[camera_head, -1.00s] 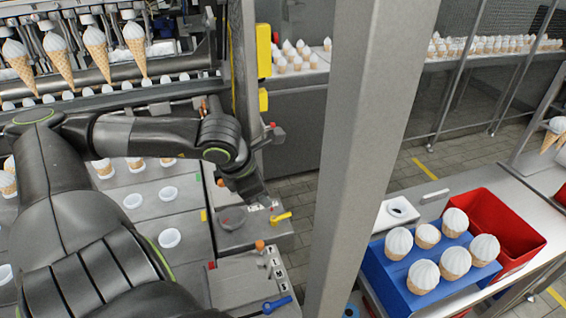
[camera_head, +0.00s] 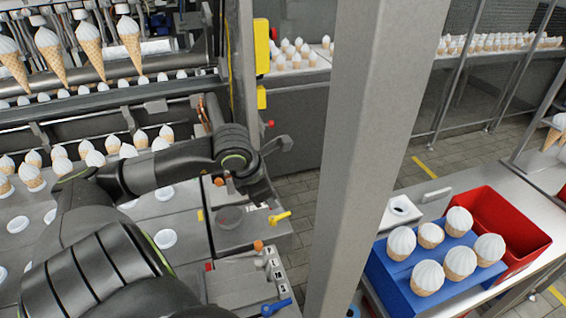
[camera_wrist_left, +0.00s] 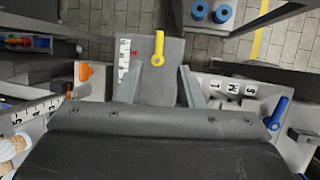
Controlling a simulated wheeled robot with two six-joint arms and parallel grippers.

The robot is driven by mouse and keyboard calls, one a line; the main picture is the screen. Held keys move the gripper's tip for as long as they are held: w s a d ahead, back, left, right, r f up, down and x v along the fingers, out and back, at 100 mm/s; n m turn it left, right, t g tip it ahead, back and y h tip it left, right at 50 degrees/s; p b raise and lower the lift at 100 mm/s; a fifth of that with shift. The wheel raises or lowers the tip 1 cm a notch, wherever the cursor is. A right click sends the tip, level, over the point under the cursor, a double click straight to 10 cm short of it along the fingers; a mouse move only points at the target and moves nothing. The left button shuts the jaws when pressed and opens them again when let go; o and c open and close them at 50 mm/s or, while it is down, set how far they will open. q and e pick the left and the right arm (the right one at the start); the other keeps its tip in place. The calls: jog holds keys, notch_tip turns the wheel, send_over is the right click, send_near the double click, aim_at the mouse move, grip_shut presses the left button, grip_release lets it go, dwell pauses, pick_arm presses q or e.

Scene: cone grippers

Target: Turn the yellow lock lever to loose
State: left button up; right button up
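The yellow lock lever (camera_head: 279,217) sits at the right edge of the grey machine panel, beside a printed label. In the left wrist view the yellow lever (camera_wrist_left: 158,48) points along the picture's vertical, ahead of and between my fingers. My left gripper (camera_head: 266,200) is just above and left of the lever in the head view. In the wrist view my left gripper (camera_wrist_left: 160,86) has its two fingers spread apart with nothing between them; they look apart from the lever. My right gripper is not in view.
A blue lever (camera_head: 277,307) and an orange knob (camera_head: 258,246) stand near the yellow one. A grey post (camera_head: 350,150) rises to the right. Beyond it are a blue cone holder (camera_head: 395,285) and a red bin (camera_head: 530,245). Cones hang over the machine at the upper left.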

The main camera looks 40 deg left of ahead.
aim_at(285, 214)
pick_arm(q)
jog(key=p+x, duration=0.1)
jog(key=x, duration=1)
jog(key=shift+w+f, duration=0.15)
jog(key=shift+f, duration=0.1)
grip_shut()
